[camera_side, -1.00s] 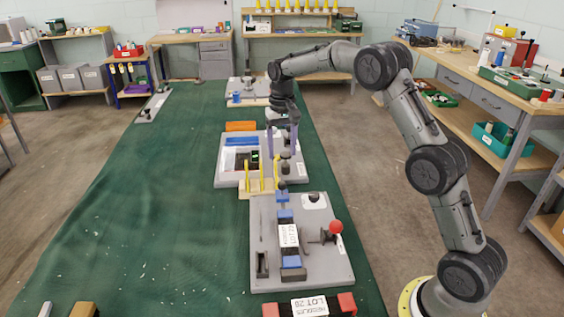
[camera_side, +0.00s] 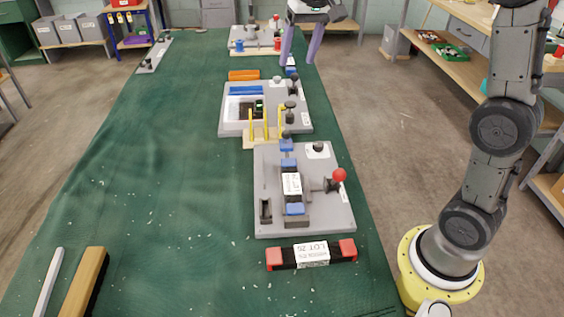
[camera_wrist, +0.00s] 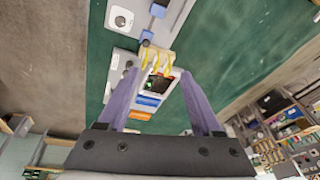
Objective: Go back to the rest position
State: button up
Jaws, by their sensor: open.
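My gripper (camera_side: 299,60) is at the top of the side view, high above the green-covered table (camera_side: 170,170). Its two purple fingers are spread apart and nothing is between them. In the wrist view the open gripper (camera_wrist: 160,74) points down, with the middle grey board (camera_wrist: 175,103) far below. The upper part of my arm is cut off by the side view's top edge.
A nearer grey board (camera_side: 330,215) has a red-knobbed lever (camera_side: 339,175) and a labelled block. A black bar with red ends (camera_side: 312,254) lies in front. A wooden-backed brush (camera_side: 84,282) lies at front left. The table's left half is mostly clear.

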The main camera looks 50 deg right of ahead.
jog(key=s+a+r+n+t, duration=0.1)
jog(key=s+a+r, duration=0.2)
jog(key=s, duration=0.8)
jog(key=s+a+f+n, duration=0.1)
jog(key=s+f+n, duration=0.1)
jog(key=s+f, duration=0.3)
jog(key=s+a+f+n+t, duration=0.1)
jog(key=s+f, duration=0.4)
jog(key=s, duration=0.5)
jog(key=shift+s+a+f+n+t, duration=0.3)
jog(key=shift+s+a+n, duration=0.1)
jog(key=shift+n, duration=0.3)
